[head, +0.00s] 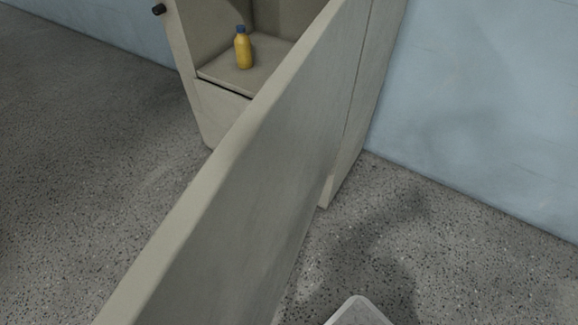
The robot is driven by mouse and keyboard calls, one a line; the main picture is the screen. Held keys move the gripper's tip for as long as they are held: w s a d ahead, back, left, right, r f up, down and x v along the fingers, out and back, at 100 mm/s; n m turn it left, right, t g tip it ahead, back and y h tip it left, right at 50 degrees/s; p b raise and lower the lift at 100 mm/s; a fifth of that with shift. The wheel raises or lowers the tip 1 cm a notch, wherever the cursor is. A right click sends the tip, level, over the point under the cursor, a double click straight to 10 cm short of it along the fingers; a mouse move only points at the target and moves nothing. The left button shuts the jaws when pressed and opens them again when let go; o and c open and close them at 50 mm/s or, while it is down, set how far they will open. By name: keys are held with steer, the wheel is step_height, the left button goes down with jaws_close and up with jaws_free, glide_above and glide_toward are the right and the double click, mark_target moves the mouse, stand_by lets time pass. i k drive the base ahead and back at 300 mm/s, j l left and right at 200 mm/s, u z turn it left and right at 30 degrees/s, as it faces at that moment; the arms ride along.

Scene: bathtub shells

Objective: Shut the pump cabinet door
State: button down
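The pump cabinet (207,114) stands against the blue wall at the top of the head view. Its beige-grey door (255,190) stands wide open. The door is seen nearly edge-on and runs from the cabinet's right side down to the bottom left of the picture. The cabinet's opening shows to the left of the door, with an inner shelf. The door's outer end and any handle on it are out of view. My gripper does not show in this view.
A yellow bottle (243,50) with a blue cap stands upright on the cabinet's shelf (217,71). A dark knob (159,9) sits at the cabinet's upper left. A pale rounded piece (358,312) shows at the bottom edge. Speckled floor (90,150) left of the door is clear.

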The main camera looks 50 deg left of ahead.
mark_target(226, 252)
steer(key=u, duration=0.4)
steer(key=i+u, duration=0.1)
steer(key=u, duration=0.35)
steer(key=l+u, duration=0.1)
steer(key=u, duration=0.3)
steer(key=i+u, duration=0.1)
steer(key=u, duration=0.3)
steer(key=l+u, duration=0.15)
steer(key=u, duration=0.25)
steer(key=k+z, duration=0.25)
steer(key=k, duration=0.3)
steer(key=k+l+z, duration=0.25)
steer(key=k, duration=0.25)
steer(key=k+l+z, duration=0.25)
steer(key=k, duration=0.25)
